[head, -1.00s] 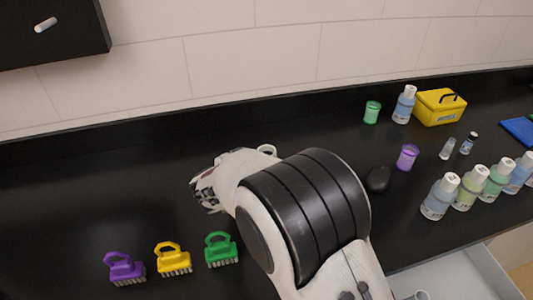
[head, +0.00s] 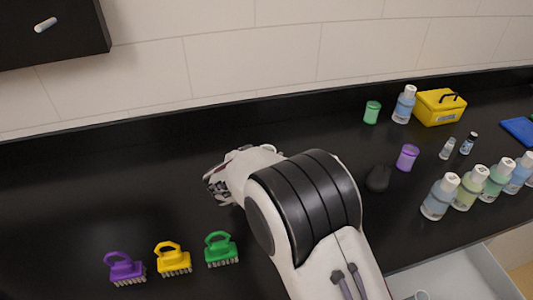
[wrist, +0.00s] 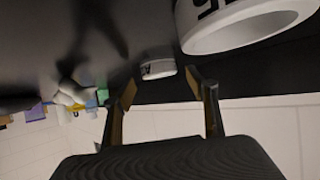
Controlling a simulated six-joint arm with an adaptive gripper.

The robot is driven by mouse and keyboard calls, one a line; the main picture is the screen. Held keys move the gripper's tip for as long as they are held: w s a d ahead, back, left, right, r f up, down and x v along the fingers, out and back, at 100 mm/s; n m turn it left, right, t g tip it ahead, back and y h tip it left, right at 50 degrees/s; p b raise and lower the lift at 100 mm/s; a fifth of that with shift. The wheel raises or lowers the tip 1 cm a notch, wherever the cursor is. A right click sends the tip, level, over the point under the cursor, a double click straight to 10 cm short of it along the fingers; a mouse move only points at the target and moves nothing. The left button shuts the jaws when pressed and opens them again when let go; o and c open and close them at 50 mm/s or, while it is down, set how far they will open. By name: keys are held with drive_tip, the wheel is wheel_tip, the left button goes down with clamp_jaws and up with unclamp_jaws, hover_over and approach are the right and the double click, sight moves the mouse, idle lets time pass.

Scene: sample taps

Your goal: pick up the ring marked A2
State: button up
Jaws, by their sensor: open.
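In the wrist view a small white ring (wrist: 158,69) with a dark mark lies on the dark counter, ahead of and between my fingertips. Its mark is too small to read, so I cannot tell whether it is A2. A larger-looking, nearer white ring (wrist: 248,26) with a partly cut-off black mark is at the top right, beyond the right finger. My gripper (wrist: 163,84) is open, with nothing between its fingers. In the head view my gripper (head: 216,187) is low over the counter, partly hidden by my arm, and no ring shows there.
Purple (head: 126,268), yellow (head: 173,260) and green (head: 221,250) brushes stand at the front left. Right of my arm are a dark mouse-like object (head: 378,178), a purple cup (head: 407,158), several bottles and a yellow box (head: 440,107). The left counter is clear behind the brushes.

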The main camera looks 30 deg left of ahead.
drive_tip(key=shift+x, duration=1.25)
drive_tip(key=shift+c, duration=0.5)
drive_tip(key=c, duration=0.9)
